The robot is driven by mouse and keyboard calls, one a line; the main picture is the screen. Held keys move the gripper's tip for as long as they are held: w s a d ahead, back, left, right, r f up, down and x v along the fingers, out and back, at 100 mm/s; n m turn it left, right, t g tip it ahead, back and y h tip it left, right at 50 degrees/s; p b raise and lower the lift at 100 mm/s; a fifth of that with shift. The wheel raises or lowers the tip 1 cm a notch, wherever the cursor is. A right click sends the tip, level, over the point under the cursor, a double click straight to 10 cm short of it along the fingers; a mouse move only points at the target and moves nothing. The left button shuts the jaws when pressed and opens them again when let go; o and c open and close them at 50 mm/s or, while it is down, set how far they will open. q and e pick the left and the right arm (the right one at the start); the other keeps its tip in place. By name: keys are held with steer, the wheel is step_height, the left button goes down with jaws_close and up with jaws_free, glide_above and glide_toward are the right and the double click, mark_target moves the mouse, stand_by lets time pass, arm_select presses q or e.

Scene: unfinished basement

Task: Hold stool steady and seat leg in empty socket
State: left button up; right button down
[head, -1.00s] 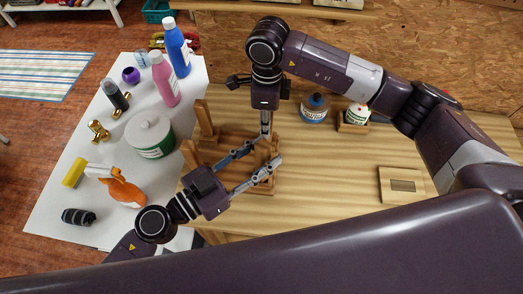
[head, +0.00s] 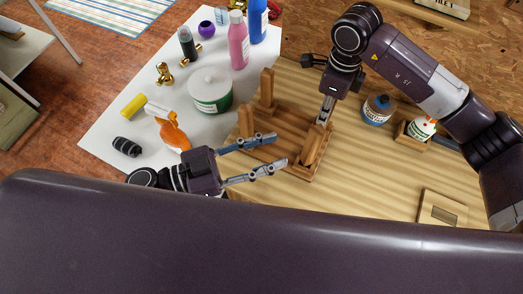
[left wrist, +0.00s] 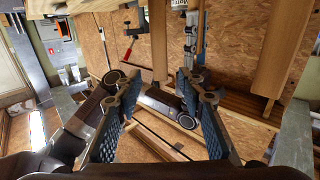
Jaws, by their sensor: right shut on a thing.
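The wooden stool lies with its seat (head: 285,163) flat on the workbench and its legs pointing up. Two upright legs (head: 267,88) (head: 246,120) stand along its left side; another leg (head: 311,150) shows at the right. My right gripper (head: 325,115) points down at the stool's far right and is shut on a wooden leg, its lower end largely hidden. Whether that leg sits in a socket I cannot tell. My left gripper (head: 280,150) is open and empty, its fingers over the seat in the picture. In the left wrist view its fingers (left wrist: 165,90) are apart, with wooden legs (left wrist: 158,40) beyond.
A white table at left carries a green-white tub (head: 211,95), an orange spray bottle (head: 174,135), and pink (head: 238,45) and blue bottles.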

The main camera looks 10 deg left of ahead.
mark_target(307, 146)
arm_select(q)
steer(key=shift+v, duration=0.8)
steer(key=shift+o, duration=0.7)
steer(key=w+d, duration=0.1)
steer(key=d, duration=0.1)
steer(key=w+d+f, duration=0.1)
steer(key=d, duration=0.1)
steer(key=w+d+f, duration=0.1)
steer(key=d, duration=0.1)
steer(key=shift+w+d+f, duration=0.1)
steer(key=shift+d+f, duration=0.05)
steer(key=shift+d, duration=0.1)
steer(key=x, duration=0.5)
steer(key=shift+d+f, duration=0.1)
steer(key=shift+f, duration=0.2)
jaws_close()
